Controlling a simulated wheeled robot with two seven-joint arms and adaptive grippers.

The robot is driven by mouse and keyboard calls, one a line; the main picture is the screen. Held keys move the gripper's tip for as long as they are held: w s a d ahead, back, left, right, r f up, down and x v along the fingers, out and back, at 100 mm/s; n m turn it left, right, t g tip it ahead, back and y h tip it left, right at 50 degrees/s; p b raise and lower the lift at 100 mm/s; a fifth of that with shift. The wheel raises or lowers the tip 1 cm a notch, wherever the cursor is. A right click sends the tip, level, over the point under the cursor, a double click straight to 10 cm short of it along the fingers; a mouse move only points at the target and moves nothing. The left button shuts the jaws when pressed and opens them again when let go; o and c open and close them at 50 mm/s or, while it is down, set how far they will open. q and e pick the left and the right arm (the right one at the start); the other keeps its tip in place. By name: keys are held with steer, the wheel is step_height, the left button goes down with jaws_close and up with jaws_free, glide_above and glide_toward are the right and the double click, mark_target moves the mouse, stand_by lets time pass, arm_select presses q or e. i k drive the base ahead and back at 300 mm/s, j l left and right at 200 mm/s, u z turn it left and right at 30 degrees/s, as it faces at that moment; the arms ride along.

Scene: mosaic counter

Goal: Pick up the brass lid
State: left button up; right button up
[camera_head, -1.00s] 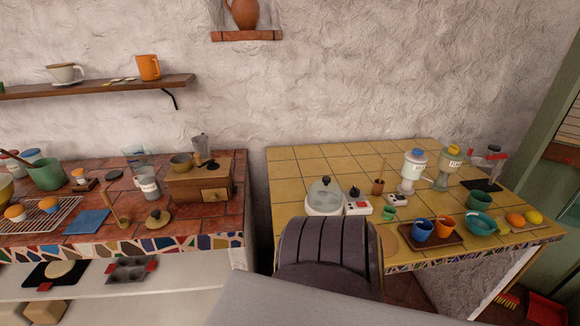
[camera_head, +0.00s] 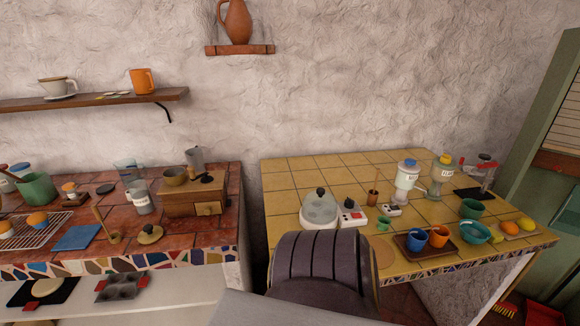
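The brass lid (camera_head: 149,234) is a small round disc with a dark knob on top. It lies near the front edge of the red-tiled counter (camera_head: 190,234) on the left, apart from the things around it. Neither of my grippers shows in the head view. Only a dark ribbed part and a grey part of my own body show at the bottom middle, and nothing of mine is near the lid.
A wooden box with a drawer (camera_head: 190,200) stands right and behind the lid. A wooden-handled tool (camera_head: 113,236) and a blue cloth (camera_head: 76,238) lie left. A gap separates this counter from the yellow-tiled counter (camera_head: 310,168), which holds cups, bowls and appliances.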

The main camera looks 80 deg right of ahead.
mark_target(150, 234)
steer(key=l+z, duration=0.2)
steer(key=z, duration=1.05)
